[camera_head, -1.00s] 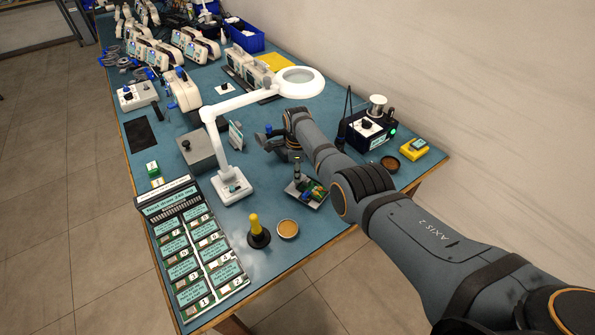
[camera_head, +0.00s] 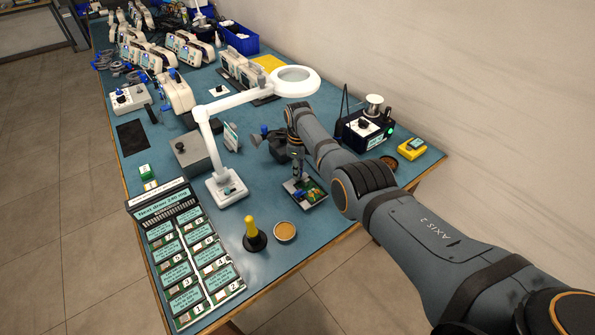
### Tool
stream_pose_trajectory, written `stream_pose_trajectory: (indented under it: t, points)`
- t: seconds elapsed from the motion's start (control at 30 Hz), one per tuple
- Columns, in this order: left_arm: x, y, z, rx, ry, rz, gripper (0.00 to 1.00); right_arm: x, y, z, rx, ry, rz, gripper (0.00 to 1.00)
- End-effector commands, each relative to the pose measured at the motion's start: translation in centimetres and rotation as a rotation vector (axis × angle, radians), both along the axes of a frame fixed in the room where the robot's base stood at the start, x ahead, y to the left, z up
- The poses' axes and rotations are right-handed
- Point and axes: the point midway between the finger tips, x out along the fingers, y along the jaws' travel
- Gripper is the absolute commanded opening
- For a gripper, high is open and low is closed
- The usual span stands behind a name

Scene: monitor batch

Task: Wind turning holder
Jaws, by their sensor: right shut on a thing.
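My right gripper (camera_head: 268,142) reaches over the middle of the bench, just right of the magnifier lamp's post. It is shut on a small dark piece with a blue end (camera_head: 257,138). The gripper's own links hide most of that piece, and I cannot tell whether it is the turning holder. Just in front of the gripper, a small dark tray (camera_head: 312,197) carries a green circuit board (camera_head: 309,193) and small blue parts. A dark upright post (camera_head: 297,166) stands at its back edge. My left gripper is not in view.
The white magnifier lamp (camera_head: 207,150) stands close left of the gripper, its arm reaching over it. A black box with a green light (camera_head: 362,132) is at the right. A yellow-handled tool (camera_head: 251,230), a round tin (camera_head: 285,231) and a display rack (camera_head: 190,255) are in front.

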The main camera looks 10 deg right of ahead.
Motion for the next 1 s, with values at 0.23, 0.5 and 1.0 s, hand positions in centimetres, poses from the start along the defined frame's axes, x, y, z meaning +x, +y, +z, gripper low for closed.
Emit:
stream_pose_trajectory:
  t: [0.23,0.5,1.0]
  points:
    - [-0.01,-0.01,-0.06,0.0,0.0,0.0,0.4,0.03,-0.17,0.0,-0.001,0.0,-0.012,0.0]
    - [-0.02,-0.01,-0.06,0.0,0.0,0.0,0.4,0.05,-0.21,0.01,-0.003,-0.001,-0.011,0.22]
    - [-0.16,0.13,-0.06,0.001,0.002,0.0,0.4,0.08,-0.09,0.26,0.0,-0.002,-0.009,0.44]
